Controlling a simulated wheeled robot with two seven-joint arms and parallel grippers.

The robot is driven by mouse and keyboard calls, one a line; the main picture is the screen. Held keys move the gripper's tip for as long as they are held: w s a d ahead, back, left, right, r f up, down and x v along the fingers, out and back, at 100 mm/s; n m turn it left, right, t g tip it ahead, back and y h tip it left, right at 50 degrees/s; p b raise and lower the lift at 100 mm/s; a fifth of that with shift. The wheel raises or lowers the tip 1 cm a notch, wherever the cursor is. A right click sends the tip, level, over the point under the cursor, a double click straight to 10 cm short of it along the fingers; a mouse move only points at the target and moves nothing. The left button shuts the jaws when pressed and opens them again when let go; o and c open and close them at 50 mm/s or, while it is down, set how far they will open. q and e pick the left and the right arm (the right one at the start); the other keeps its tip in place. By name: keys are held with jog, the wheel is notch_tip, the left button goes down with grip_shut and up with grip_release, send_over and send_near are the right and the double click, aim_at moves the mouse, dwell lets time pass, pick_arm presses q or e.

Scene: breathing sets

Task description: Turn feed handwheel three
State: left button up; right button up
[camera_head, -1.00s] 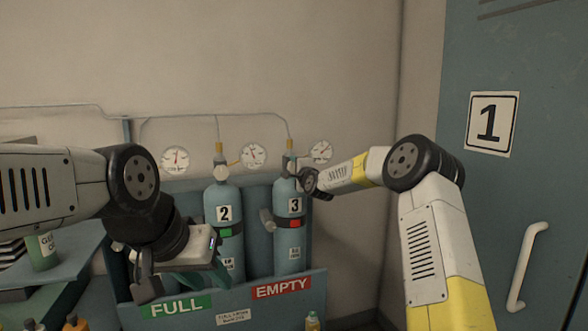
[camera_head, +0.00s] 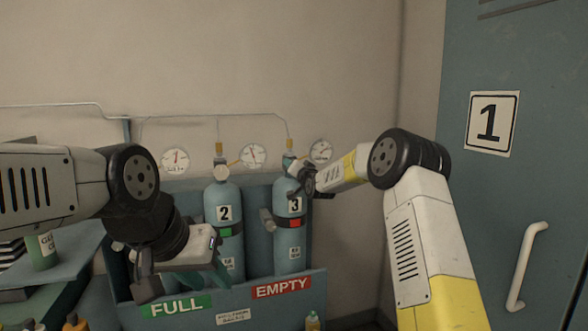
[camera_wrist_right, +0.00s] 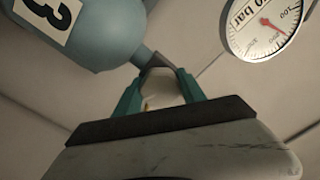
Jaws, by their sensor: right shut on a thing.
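Cylinder three (camera_head: 289,222) is the blue bottle on the right of the rack, with a black 3 on a white label and a red tag. Its upper side also shows in the right wrist view (camera_wrist_right: 100,30). My right gripper (camera_head: 296,172) is at its valve, below the gauge. In the right wrist view its teal fingers (camera_wrist_right: 160,88) are shut on the pale handwheel (camera_wrist_right: 161,90), which they partly hide. My left gripper (camera_head: 187,278) hangs empty in front of the rack at lower left, its fingers apart.
Cylinder two (camera_head: 224,215) with a green tag stands left of cylinder three. Round gauges (camera_head: 253,156) and thin pipes run along the wall above. The rack front (camera_head: 235,309) carries FULL and EMPTY signs. A blue door (camera_head: 550,170) is at right.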

jog(key=n, duration=0.6)
jog(key=shift+f+n, duration=0.1)
jog(key=shift+n, duration=0.2)
jog(key=n, duration=1)
jog(key=shift+n, duration=0.4)
jog(key=n, duration=0.5)
jog(key=shift+d, duration=0.1)
jog(key=shift+n, duration=0.3)
jog(key=o, duration=1.4)
jog(key=shift+c, duration=0.2)
